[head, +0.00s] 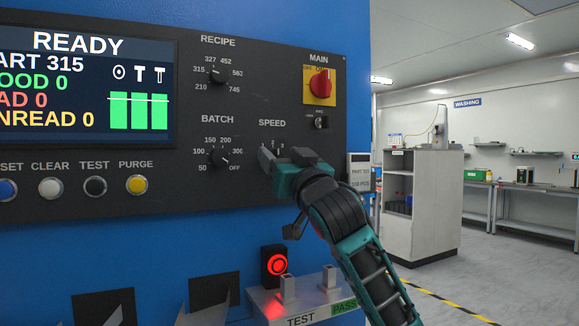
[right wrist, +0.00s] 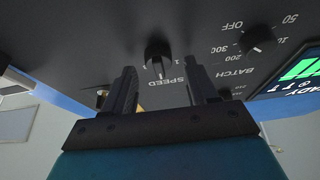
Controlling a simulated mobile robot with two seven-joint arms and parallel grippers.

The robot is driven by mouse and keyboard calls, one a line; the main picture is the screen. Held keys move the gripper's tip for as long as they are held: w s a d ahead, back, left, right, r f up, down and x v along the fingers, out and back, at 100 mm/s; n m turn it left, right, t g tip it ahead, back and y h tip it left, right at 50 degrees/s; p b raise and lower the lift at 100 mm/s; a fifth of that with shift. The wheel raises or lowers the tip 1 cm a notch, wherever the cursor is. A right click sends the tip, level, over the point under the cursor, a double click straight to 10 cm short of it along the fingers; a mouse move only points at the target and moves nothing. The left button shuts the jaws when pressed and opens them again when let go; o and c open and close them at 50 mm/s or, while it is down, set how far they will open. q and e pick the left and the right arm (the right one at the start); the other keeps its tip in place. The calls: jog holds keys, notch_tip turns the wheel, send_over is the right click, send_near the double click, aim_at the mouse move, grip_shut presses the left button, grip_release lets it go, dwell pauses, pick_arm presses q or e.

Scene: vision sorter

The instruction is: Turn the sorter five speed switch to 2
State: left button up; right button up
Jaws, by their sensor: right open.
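The speed switch is a small black knob (right wrist: 158,55) on the dark panel, seen upside down in the right wrist view with the SPEED label and a "1" beside it. In the head view my right gripper covers the knob, and only the SPEED label (head: 272,123) and parts of the scale show. My right gripper (head: 270,158) is open at the panel. In the right wrist view its two fingers (right wrist: 163,88) stand on either side of the knob with gaps. Which number the knob points to is too unclear to tell. My left gripper is not in view.
The batch knob (head: 221,158) is left of the gripper, with the recipe knob (head: 217,76) above it. The red main switch (head: 320,82) and a small key switch (head: 320,122) are above right. A test ledge (head: 330,305) with a red-lit button (head: 277,265) is below.

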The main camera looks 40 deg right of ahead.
jog(key=b+v, duration=0.5)
jog(key=v, duration=0.7)
jog(key=shift+s, duration=0.35)
jog(key=shift+a+f, duration=0.1)
jog(key=shift+f, duration=0.05)
